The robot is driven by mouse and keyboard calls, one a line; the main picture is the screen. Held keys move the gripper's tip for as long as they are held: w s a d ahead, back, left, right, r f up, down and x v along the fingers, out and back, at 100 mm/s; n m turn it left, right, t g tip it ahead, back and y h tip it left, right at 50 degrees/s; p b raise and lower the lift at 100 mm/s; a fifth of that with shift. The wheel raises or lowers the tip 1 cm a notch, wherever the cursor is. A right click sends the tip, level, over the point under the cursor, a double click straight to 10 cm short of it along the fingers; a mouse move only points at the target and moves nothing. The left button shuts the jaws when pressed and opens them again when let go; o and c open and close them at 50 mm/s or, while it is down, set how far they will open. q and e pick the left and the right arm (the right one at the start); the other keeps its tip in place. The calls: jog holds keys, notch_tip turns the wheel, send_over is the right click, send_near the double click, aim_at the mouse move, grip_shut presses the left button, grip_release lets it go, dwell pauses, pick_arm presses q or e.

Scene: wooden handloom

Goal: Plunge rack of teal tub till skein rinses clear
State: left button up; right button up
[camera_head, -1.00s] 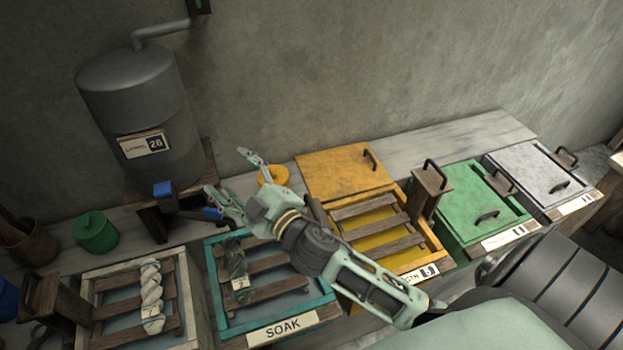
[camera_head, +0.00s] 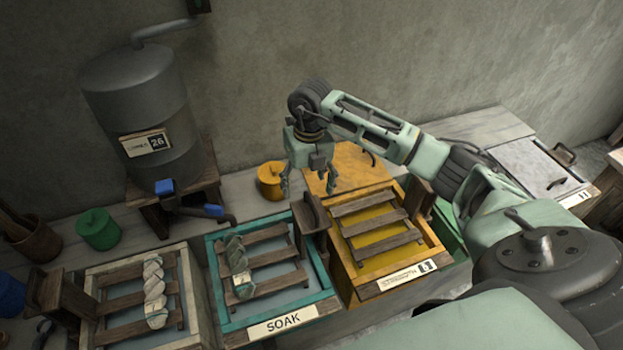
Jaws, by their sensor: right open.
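The teal tub (camera_head: 219,307) stands open at the front centre with a "SOAK" label on its front. A wooden slatted rack (camera_head: 274,256) sits in it over greyish water. A twisted grey-green skein (camera_head: 236,255) with a small tag lies across the slats at the left. A dark wooden upright handle (camera_head: 311,213) stands at the tub's right edge. My right gripper (camera_head: 308,188) is open and empty, pointing down just above and behind this handle, apart from it as far as I can tell. My left gripper is not in view.
A yellow tub (camera_head: 437,250) with its own rack stands right of the teal one. A pale tub (camera_head: 187,290) with a white skein (camera_head: 154,290) stands left. Behind are a grey tank (camera_head: 135,90) with a blue-handled tap, a yellow pot (camera_head: 271,181) and a green pot (camera_head: 97,229).

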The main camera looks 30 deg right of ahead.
aim_at(311, 202)
jog(key=shift+s+d+r+h, duration=0.1)
jog(key=shift+d+h, duration=0.2)
jog(key=shift+d, duration=0.35)
jog(key=shift+d+f, duration=0.1)
jog(key=shift+f, duration=0.1)
notch_tip(311, 202, down, 8)
jog(key=b, duration=0.5)
jog(key=shift+f+b, duration=0.25)
jog(key=shift+b, duration=0.2)
jog(key=shift+c, duration=0.3)
grip_shut()
